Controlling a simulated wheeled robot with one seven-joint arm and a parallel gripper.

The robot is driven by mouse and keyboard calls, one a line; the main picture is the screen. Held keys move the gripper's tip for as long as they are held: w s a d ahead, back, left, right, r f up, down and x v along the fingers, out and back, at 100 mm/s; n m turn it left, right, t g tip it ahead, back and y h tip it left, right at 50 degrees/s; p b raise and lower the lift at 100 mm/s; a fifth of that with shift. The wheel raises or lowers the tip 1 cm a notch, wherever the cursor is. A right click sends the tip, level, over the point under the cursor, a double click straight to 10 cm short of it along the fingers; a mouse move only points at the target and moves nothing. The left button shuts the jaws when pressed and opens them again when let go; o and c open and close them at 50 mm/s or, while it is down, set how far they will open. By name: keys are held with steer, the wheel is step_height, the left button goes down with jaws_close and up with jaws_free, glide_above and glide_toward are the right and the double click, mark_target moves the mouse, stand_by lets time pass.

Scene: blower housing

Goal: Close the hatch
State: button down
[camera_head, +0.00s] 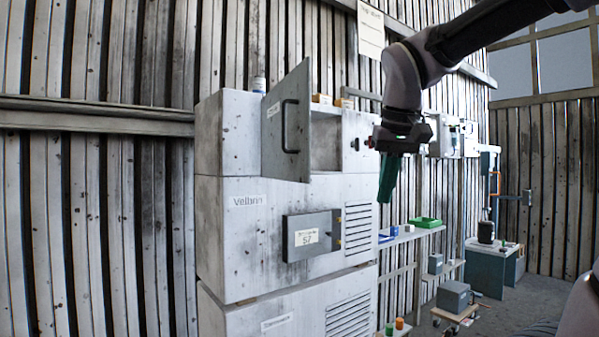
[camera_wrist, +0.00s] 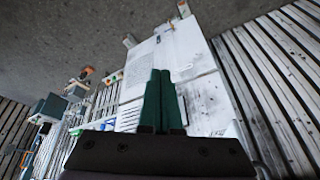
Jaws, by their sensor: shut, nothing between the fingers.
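The hatch (camera_head: 284,128) is a grey metal door with a dark bar handle (camera_head: 290,126). It stands swung open at the upper part of the pale blower housing (camera_head: 240,210), hinged on its left side. The opening (camera_head: 325,143) behind it shows to the right of the door. My gripper (camera_head: 383,197) points down with its green fingers shut and empty. In the head view it is to the right of the hatch, apart from it. The wrist view shows the shut fingers (camera_wrist: 164,75) against the pale housing (camera_wrist: 199,98).
A grey box (camera_head: 311,235) labelled 57 sticks out from the housing front below the hatch. Small items, including a can (camera_head: 258,84), stand on top. To the right are a shelf with a green tray (camera_head: 425,222) and a low cart (camera_head: 455,312).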

mark_target(295, 171)
steer(key=w+a+r+n+t+h, duration=0.15)
steer(key=a+r, duration=0.45)
steer(key=a, duration=0.6)
steer(key=w+a+r+n+h, duration=0.1)
steer(key=a+r+n+h, duration=0.3)
steer(key=a, duration=0.8)
steer(key=shift+w+d+f+m+y, duration=0.25)
steer(key=shift+w+d+f+m, duration=0.4)
steer(key=shift+w+d+f, duration=1.05)
steer(key=shift+w+d+f+m+y, duration=0.2)
steer(key=shift+w+d+f+m, duration=0.4)
steer(key=shift+w+d+f, duration=1.05)
steer(key=shift+s, duration=0.1)
